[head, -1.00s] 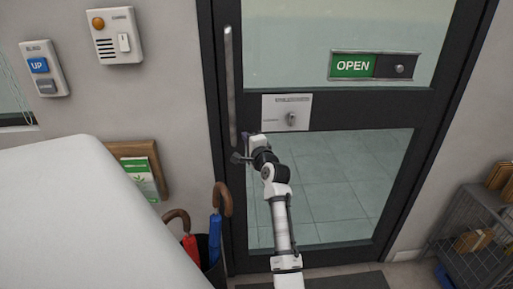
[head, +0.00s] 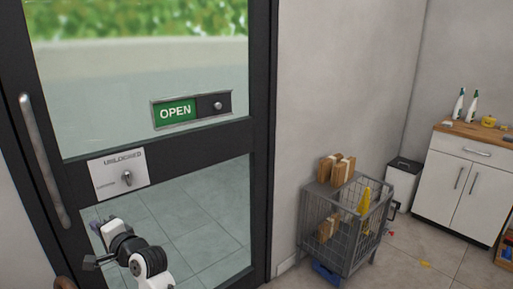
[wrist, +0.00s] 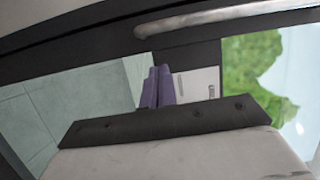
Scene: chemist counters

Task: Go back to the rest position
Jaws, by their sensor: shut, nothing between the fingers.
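My gripper (head: 95,225) is in the lower left of the head view, in front of the glass door and below the white lock plate (head: 118,173). In the wrist view its purple fingers (wrist: 157,85) are together, with nothing between them. The plate also shows in the wrist view (wrist: 195,88), just beyond the fingers. I cannot tell the exact gap between fingers and door.
The dark-framed door has a long handle (head: 43,160) and a green OPEN sign (head: 176,112). A wire cart (head: 345,225) with parcels stands right of the door. A white cabinet (head: 465,185) and a bin (head: 402,180) stand further right. Some floor before the cabinet is clear.

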